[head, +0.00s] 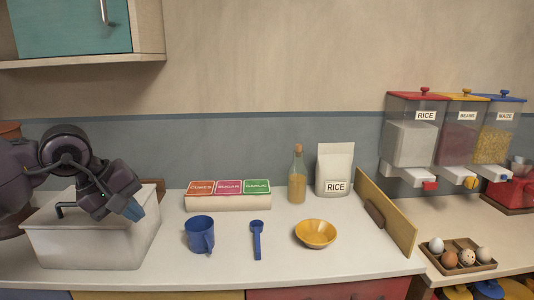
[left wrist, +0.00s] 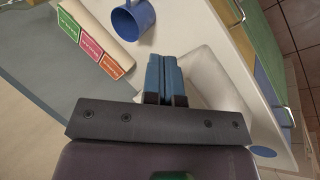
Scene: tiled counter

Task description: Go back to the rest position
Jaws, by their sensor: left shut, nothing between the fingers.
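My left gripper (head: 134,210) is above the right part of a white lidded box (head: 90,245) at the left end of the counter. Its blue fingers (left wrist: 167,78) are together in the left wrist view, with nothing between them. The white box lies behind and beside the fingers in that view (left wrist: 205,75). Part of the box lid is hidden by my left arm in the head view. My right gripper does not show in either view.
Right of the box stand a blue mug (head: 200,235), a blue scoop (head: 257,240), a yellow bowl (head: 316,233), a spice box (head: 228,201), a bottle (head: 297,180) and a rice bag (head: 335,168). A wooden board (head: 388,215) edges the counter. A teal cabinet (head: 70,25) hangs above.

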